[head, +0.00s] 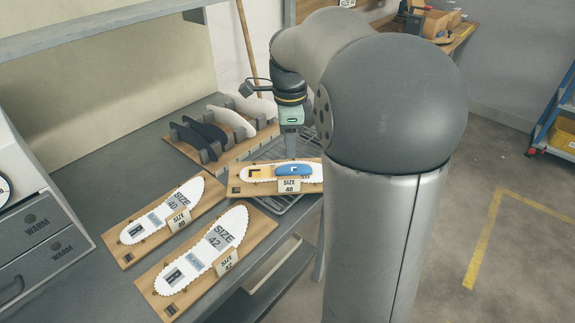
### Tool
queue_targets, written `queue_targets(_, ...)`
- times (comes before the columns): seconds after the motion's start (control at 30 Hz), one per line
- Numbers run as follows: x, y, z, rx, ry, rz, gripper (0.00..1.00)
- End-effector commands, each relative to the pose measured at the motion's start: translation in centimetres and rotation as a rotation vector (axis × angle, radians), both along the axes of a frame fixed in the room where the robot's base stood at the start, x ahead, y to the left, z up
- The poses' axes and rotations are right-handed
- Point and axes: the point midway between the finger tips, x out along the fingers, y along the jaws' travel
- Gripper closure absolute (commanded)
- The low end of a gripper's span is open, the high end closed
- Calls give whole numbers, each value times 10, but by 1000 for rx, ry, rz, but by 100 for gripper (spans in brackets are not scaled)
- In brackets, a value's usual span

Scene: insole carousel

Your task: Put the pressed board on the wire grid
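No view marks which board is the pressed one.
Two more boards, tagged insoles on them, lie on the grey bench: one at left (128,257) and one in front (262,232). A wooden rack (181,149) of black and white insoles stands behind. Drawers marked WARM (45,238) are at far left. My arm hides the right side.

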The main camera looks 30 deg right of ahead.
Motion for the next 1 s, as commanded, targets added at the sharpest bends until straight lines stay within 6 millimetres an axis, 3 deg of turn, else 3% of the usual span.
queue_targets(0.17,-7,7,0,2,0,70,66)
queue_targets(0.27,-28,29,-7,5,-5,292,66)
queue_targets(0.5,-125,97,-50,0,-24,1209,66)
queue_targets(0.7,-190,123,-87,-15,-29,1789,66)
queue_targets(0.83,-208,128,-98,-21,-30,1950,66)
queue_targets(1.0,-210,128,-100,-21,-29,1981,66)
